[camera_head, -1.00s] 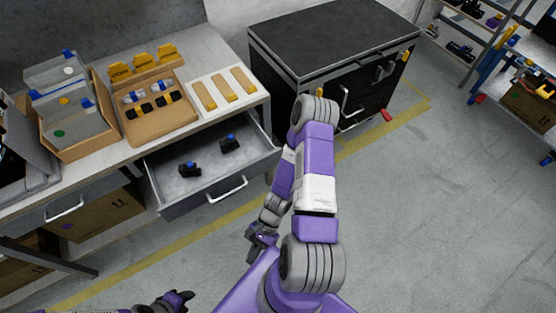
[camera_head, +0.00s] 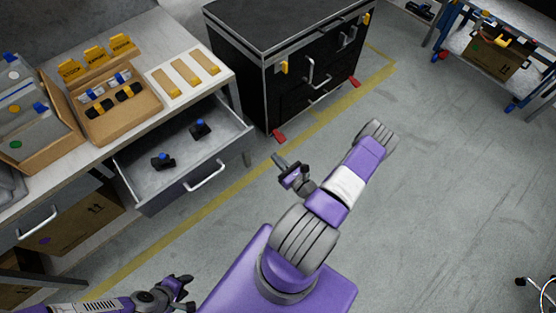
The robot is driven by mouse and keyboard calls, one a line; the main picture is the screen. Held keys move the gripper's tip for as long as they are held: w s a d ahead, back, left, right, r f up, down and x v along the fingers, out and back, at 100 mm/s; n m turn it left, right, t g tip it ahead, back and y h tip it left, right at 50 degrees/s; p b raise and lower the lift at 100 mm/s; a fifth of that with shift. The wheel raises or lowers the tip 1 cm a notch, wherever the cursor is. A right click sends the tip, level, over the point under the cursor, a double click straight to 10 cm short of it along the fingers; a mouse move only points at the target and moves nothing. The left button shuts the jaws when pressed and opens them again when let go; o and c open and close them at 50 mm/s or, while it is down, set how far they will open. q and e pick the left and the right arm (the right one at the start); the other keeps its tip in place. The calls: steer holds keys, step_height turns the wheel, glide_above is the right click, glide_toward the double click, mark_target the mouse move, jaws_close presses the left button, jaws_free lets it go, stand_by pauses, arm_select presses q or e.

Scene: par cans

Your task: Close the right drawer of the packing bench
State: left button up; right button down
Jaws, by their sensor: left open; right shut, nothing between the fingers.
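The right drawer (camera_head: 190,183) of the packing bench (camera_head: 163,62) is pulled out, with its silver handle (camera_head: 206,177) on the front. Two small black items with blue tops (camera_head: 162,161) lie inside it. My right gripper (camera_head: 282,166) is shut and empty, to the right of the drawer front and apart from it. My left gripper (camera_head: 184,287) is open and empty at the bottom of the view, below the drawer and apart from it. The bench's left drawer (camera_head: 42,228) appears shut.
A black cabinet (camera_head: 280,70) stands to the right of the bench. A cardboard tray (camera_head: 120,120), a white board with tan strips (camera_head: 186,73) and a box of clear containers (camera_head: 50,150) are on the benchtop. Open grey floor (camera_head: 440,170) lies to the right.

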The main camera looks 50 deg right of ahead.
mark_target(254, 136)
steer(key=b+x, duration=0.2)
steer(key=x, duration=0.8)
steer(key=shift+w+a, duration=0.1)
steer(key=shift+a, duration=0.05)
arm_select(q)
step_height(254, 136, down, 2)
steer(key=shift+f, duration=0.1)
arm_select(e)
steer(key=shift+w, duration=0.15)
